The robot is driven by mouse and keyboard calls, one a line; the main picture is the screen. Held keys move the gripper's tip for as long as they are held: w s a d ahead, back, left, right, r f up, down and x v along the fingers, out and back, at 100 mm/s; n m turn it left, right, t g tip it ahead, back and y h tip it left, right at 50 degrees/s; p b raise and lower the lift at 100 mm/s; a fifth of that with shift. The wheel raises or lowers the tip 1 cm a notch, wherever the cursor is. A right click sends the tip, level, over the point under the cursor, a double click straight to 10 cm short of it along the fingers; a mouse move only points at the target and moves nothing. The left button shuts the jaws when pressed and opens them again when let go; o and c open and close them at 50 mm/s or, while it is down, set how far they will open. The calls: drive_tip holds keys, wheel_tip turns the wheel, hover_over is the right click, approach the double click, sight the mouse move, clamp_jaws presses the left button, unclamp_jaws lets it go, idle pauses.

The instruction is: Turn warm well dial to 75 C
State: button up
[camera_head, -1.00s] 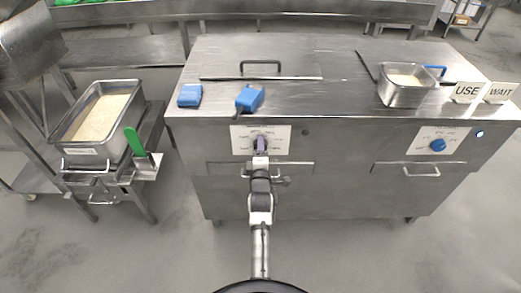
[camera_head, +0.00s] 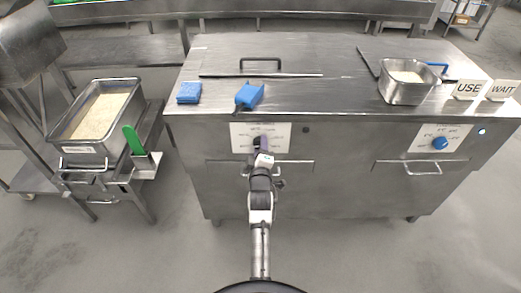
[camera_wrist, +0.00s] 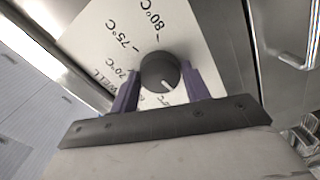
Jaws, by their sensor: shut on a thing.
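The dark round dial (camera_wrist: 158,70) sits on a white label plate (camera_wrist: 105,35) with 70, 75 and 80 °C marks. My gripper (camera_wrist: 160,68) is shut on the dial, a purple finger on each side. The dial's white mark shows low on its face, pointing down and slightly right, away from the 75 °C mark at upper left. Part of the lower scale is hidden by my gripper. In the head view, the plate (camera_head: 240,138) is on the left front of the steel counter, and my gripper mostly covers the dial.
A second plate with a blue dial (camera_head: 439,143) is on the right front. Drawer handles stick out below both plates. Blue blocks (camera_head: 189,92) and a steel pan (camera_head: 407,90) stand on the counter top. A rice pan (camera_head: 72,148) stands at left.

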drive_tip(key=shift+r+m+b, duration=0.2)
drive_tip(key=shift+m+b, duration=2.45)
drive_tip(key=shift+m, duration=14.65)
